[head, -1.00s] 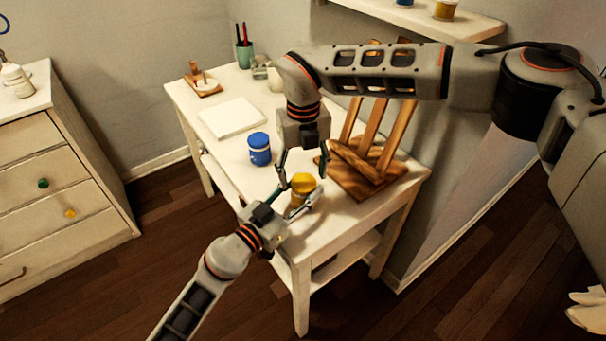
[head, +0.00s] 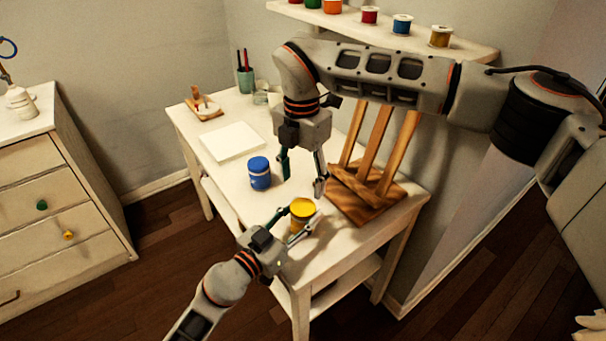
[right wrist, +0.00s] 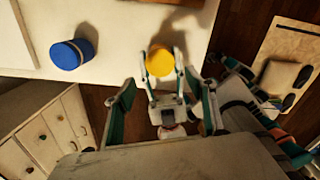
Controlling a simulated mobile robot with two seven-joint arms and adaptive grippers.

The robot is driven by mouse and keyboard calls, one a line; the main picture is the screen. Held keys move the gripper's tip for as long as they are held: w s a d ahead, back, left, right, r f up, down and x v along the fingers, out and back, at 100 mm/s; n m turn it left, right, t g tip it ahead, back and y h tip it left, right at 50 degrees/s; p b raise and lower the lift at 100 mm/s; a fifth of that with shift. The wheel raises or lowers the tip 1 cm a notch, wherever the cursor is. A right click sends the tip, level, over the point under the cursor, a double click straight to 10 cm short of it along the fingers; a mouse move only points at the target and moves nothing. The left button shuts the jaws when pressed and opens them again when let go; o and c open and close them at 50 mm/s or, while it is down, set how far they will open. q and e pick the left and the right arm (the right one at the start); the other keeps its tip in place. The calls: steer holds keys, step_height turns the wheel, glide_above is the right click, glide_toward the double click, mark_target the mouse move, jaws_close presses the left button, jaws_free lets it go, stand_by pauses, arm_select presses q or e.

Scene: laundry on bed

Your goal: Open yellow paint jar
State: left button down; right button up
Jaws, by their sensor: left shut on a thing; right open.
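The yellow paint jar (head: 302,210) stands on the white table with its yellow lid on top. It also shows in the right wrist view (right wrist: 160,62). My left gripper (head: 290,225) is shut around the jar's body from the front. My right gripper (head: 302,184) is open and empty, pointing down above the table, a little behind and above the jar. In the right wrist view its two fingers (right wrist: 165,98) are spread wide, with the jar beyond them and my left gripper around it.
A blue jar (head: 259,173) stands to the left of the yellow one. A wooden easel (head: 368,195) stands close on the right. A white sheet (head: 232,141) lies farther back. A shelf (head: 470,48) with several paint jars hangs above. The table's front edge is near.

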mark_target(302, 206)
steer(key=m, duration=0.3)
steer(key=shift+d+r+m, duration=0.1)
steer(key=shift+r+m, duration=0.2)
steer(key=shift+w+f, duration=0.1)
steer(key=shift+f, duration=3.8)
steer(key=shift+c, duration=0.5)
steer(key=c, duration=1.1)
steer(key=shift+o, duration=0.2)
steer(key=n, duration=0.5)
steer(key=shift+n, duration=0.4)
steer(key=n, duration=0.5)
steer(key=shift+r+n, duration=0.1)
steer(key=shift+n, duration=0.3)
steer(key=n, duration=0.5)
steer(key=shift+n, duration=0.3)
steer(key=n, duration=0.7)
